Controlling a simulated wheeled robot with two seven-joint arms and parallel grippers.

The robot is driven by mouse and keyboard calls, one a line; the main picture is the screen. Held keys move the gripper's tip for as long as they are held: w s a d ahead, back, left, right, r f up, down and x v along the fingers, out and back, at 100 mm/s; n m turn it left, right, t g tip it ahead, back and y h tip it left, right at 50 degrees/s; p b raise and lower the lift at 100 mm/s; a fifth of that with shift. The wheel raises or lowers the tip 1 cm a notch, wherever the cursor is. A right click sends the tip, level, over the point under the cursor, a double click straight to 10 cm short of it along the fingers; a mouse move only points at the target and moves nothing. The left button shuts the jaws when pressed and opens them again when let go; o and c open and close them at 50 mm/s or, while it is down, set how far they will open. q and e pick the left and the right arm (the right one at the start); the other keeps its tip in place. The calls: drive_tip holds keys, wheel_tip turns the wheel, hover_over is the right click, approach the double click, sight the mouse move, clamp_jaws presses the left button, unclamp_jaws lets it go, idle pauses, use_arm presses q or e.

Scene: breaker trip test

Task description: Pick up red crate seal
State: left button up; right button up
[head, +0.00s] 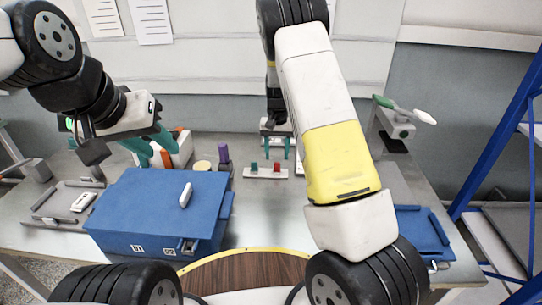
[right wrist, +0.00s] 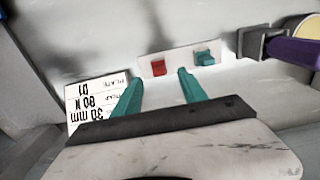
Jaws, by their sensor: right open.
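The red crate seal (head: 277,168) is a small red block standing on a white strip (head: 265,173) at the back middle of the bench, to the right of a teal block (head: 254,167). In the right wrist view the red seal (right wrist: 158,68) sits just beyond my right gripper (right wrist: 161,77), whose teal fingers are apart with nothing between them. In the head view my right gripper (head: 277,148) is behind and above the strip. My left gripper (head: 158,148) is at the left, its teal fingers apart, in front of a white and orange item.
A blue crate (head: 160,205) stands front left with a small white item (head: 186,194) on its lid. A purple item (head: 223,154) and yellow disc (head: 202,166) are left of the strip. A white label plate (right wrist: 88,98) lies beside my right fingers. A blue tray (head: 418,228) lies at the right.

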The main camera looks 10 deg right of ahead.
sight(277, 163)
wheel_tip(277, 163, down, 5)
clamp_jaws()
idle(0.3)
